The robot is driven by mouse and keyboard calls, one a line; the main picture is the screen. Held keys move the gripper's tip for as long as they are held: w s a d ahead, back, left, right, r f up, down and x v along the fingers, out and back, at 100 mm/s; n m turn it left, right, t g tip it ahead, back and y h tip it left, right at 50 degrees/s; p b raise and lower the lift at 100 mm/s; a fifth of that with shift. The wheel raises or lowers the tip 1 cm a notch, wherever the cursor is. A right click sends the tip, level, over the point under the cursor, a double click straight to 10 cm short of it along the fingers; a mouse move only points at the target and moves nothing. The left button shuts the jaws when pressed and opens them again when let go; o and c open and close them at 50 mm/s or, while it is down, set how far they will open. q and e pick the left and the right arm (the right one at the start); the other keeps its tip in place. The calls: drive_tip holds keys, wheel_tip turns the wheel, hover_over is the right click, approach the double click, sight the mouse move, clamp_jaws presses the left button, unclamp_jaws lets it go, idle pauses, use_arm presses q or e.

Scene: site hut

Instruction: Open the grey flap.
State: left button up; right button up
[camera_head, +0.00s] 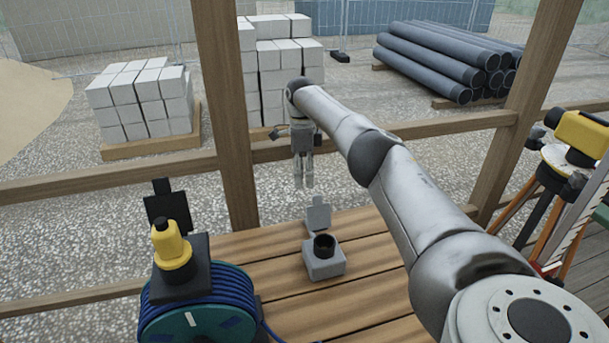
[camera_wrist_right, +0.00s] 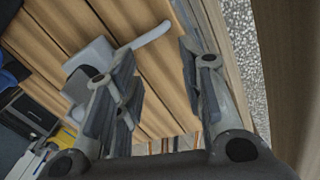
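The grey flap (camera_head: 318,213) stands raised at the back edge of a small grey socket box (camera_head: 323,262) on the wooden bench. The box's round black opening (camera_head: 324,244) is uncovered. In the right wrist view the flap (camera_wrist_right: 153,33) shows nearly edge-on, sticking out from the box (camera_wrist_right: 88,58). My right gripper (camera_head: 303,184) points down, just above and slightly left of the flap in the head view. Its fingers (camera_wrist_right: 160,90) are apart with nothing between them, and the flap looks clear of them. My left gripper is not in view.
A blue cable reel (camera_head: 200,308) with a yellow plug (camera_head: 171,250) in a black lidded socket stands left of the box. A yellow instrument on a tripod (camera_head: 582,135) is at right. Timber posts (camera_head: 226,110) and rails edge the bench (camera_head: 375,270). Bare planks surround the box.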

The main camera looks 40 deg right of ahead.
wheel_tip(320, 180, up, 9)
drive_tip(key=shift+w+d+r, duration=0.15)
drive_tip(key=shift+w+r, duration=0.05)
idle(0.6)
idle(0.5)
